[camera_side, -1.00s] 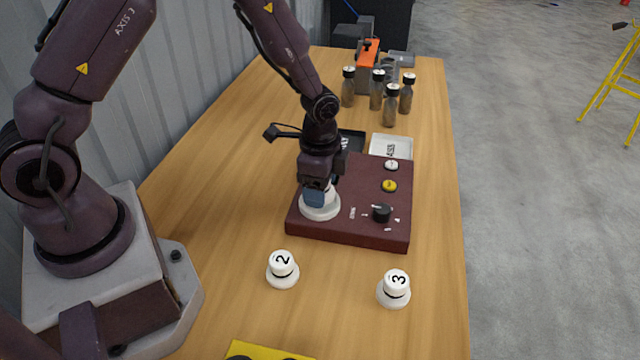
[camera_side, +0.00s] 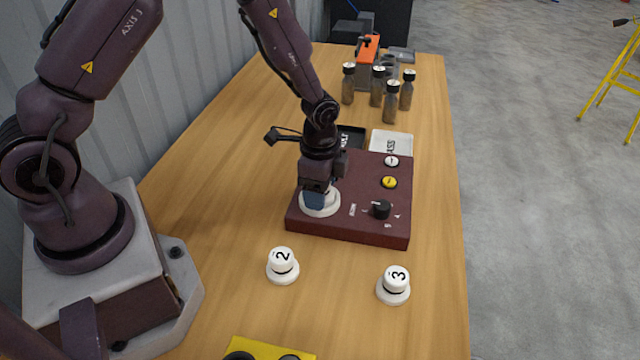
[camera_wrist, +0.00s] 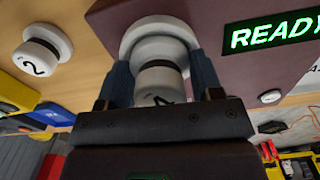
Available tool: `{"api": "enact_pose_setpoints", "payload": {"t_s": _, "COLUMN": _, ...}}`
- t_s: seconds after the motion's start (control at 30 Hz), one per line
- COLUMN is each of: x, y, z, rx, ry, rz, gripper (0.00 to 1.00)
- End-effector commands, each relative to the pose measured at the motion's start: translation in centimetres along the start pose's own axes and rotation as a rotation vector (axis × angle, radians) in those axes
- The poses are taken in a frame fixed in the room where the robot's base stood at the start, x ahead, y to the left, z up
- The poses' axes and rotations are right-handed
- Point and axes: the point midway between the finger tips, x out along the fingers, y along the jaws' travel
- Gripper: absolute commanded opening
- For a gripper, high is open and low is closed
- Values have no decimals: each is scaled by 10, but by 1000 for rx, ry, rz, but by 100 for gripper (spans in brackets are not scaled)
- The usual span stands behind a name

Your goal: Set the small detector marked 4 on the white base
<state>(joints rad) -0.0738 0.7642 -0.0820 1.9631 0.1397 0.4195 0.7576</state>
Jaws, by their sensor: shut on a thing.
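My gripper (camera_side: 317,197) is shut on the small white detector marked 4 (camera_wrist: 158,84), which shows between my fingers in the wrist view. The detector is directly over the round white base (camera_side: 322,210) on the dark red panel (camera_side: 350,229). The base also shows behind it in the wrist view (camera_wrist: 158,27). The detector looks upright and in line with the base; whether it is fully seated I cannot tell. In the side view my fingers hide most of the detector.
Detectors marked 2 (camera_side: 282,265) and 3 (camera_side: 394,284) stand on the table in front of the panel. The panel has a black knob (camera_side: 381,209), a yellow button (camera_side: 389,182) and a white button (camera_side: 391,161). A green READY display (camera_wrist: 275,33) is lit. Bottles (camera_side: 392,103) stand farther back.

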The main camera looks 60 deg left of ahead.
Motion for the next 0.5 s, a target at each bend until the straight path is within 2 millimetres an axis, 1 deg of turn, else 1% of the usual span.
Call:
{"api": "enact_pose_setpoints", "payload": {"t_s": 0.23, "x": -1, "y": 0, "z": 0, "rx": 0, "ry": 1, "rz": -1, "gripper": 35}}
{"api": "enact_pose_setpoints", "payload": {"t_s": 0.5, "x": -9, "y": 0, "z": 0, "rx": 0, "ry": 2, "rz": -1, "gripper": 35}}
